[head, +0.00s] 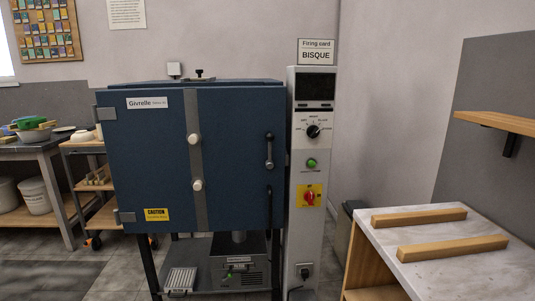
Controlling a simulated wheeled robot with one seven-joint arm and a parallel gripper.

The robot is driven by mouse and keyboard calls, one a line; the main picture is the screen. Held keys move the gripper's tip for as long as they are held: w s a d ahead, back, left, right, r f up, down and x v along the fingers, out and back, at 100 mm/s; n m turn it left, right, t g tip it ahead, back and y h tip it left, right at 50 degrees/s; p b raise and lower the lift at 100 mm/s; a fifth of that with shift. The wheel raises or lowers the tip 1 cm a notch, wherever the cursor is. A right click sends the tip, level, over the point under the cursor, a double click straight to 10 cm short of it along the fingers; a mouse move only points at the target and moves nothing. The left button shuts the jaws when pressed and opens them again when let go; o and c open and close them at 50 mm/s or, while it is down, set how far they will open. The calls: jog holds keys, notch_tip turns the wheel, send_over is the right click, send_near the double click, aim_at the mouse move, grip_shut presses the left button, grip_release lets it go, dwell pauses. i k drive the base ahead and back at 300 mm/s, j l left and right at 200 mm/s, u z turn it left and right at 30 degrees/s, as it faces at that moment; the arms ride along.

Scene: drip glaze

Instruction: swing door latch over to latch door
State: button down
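The kiln door (232,120) is the dark blue front of a large box kiln, with hinges on its left side. It looks shut or nearly so; I cannot tell whether there is a small gap. The door latch (269,151) appears to be the small grey lever near the door's right edge. It stands vertical, with a dark knob at the top and a rounded lower end. A dark vertical bar (269,207) is below it, near the same edge. My gripper is not in view.
A white control column (312,180) with a dial, a green button and a red switch stands close right of the door. A marble-topped bench (460,270) with two wooden bars is at the lower right. A wooden cart (95,205) stands at left.

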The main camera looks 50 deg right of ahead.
aim_at(270, 136)
jog(key=i+l+z, duration=0.55)
jog(key=l+z, duration=0.15)
jog(key=l, duration=0.1)
